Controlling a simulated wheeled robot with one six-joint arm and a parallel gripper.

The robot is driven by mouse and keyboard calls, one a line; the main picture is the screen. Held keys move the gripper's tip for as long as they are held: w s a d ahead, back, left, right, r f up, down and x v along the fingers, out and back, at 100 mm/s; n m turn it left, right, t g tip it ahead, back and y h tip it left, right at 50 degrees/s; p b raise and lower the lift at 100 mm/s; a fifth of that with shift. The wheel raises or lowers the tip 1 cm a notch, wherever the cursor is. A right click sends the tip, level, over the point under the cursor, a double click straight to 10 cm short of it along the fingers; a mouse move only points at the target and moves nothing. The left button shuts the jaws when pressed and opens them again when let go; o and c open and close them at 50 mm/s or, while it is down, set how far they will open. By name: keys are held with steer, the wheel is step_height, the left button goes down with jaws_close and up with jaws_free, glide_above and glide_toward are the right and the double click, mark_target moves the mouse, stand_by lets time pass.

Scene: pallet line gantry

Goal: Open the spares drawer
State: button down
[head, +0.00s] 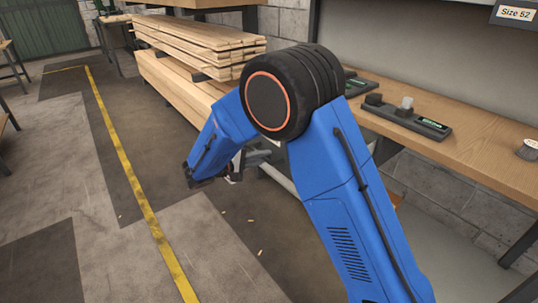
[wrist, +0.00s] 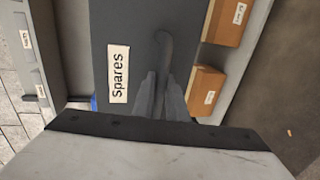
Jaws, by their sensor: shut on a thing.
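The spares drawer (wrist: 105,25) has a dark grey front with a white "Spares" label (wrist: 118,73) and fills the middle of the wrist view. Its dark bar handle (wrist: 163,48) stands to the right of the label. My gripper (wrist: 160,84) is shut on the handle, with one finger on each side of it. How far the drawer stands out cannot be told from this angle. In the head view my blue arm covers most of that area, and the drawer and the grip on it are hidden.
Cardboard boxes (wrist: 210,92) with labels sit right of the drawer in the wrist view. In the head view, stacked timber (head: 200,35) lies behind my arm and a wooden bench (head: 470,135) runs along the right.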

steer(key=shift+s+a, duration=0.1)
steer(key=c, duration=1.8)
jaws_free()
steer(key=shift+o, duration=0.2)
steer(key=shift+a, duration=0.1)
steer(key=v, duration=1.7)
steer(key=shift+s+a, duration=0.15)
